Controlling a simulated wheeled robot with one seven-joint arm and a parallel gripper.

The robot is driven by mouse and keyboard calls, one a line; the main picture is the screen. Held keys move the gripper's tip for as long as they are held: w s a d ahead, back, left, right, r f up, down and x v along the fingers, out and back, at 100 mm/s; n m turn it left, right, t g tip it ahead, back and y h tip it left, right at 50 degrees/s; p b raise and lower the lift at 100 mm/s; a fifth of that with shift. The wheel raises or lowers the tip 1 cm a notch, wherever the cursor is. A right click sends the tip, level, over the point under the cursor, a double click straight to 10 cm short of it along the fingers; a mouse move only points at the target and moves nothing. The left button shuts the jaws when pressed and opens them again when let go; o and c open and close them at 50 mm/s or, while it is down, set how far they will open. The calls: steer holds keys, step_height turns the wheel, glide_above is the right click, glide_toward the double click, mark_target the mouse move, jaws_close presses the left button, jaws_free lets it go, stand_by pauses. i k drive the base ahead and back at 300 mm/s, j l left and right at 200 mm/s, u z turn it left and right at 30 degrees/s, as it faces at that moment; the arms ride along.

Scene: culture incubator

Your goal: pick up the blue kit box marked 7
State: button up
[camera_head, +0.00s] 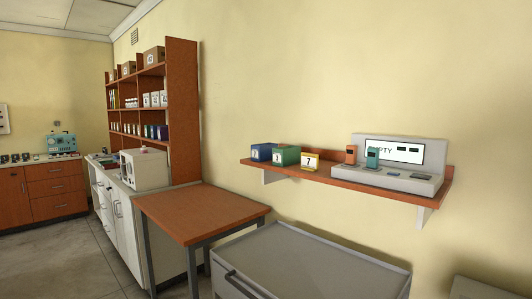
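A blue box (263,151) with a small white label stands at the left end of the wooden wall shelf (350,187). Its label is too small to read surely. A green box (287,155) stands just right of it, also with a white label. A smaller yellow box (311,161) right of the green one has a white face that appears to read 7. Several small dark blue and green boxes (156,131) stand on a lower board of the tall bookcase; their marks cannot be read. My gripper is not in view.
A grey docking station (420,183) with an EMPTY display and handheld devices fills the shelf's right part. Below stand a grey cart (310,262) and a bare wooden table (200,210). A white appliance (145,168) sits on the left counter. Floor is clear at left.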

mark_target(260, 152)
steer(key=i+j+z, duration=0.2)
steer(key=i+j, duration=0.15)
steer(key=i+j+z, duration=0.15)
steer(key=i+j, duration=0.25)
steer(key=i+j+z, duration=0.2)
steer(key=i+j, duration=0.15)
steer(key=j, duration=0.2)
steer(key=i+j+z, duration=0.15)
steer(key=i+j, duration=0.2)
steer(key=j, duration=0.15)
steer(key=i+j+z, duration=0.35)
steer(key=j, duration=1)
steer(key=j+z, duration=0.4)
steer(key=j, duration=0.95)
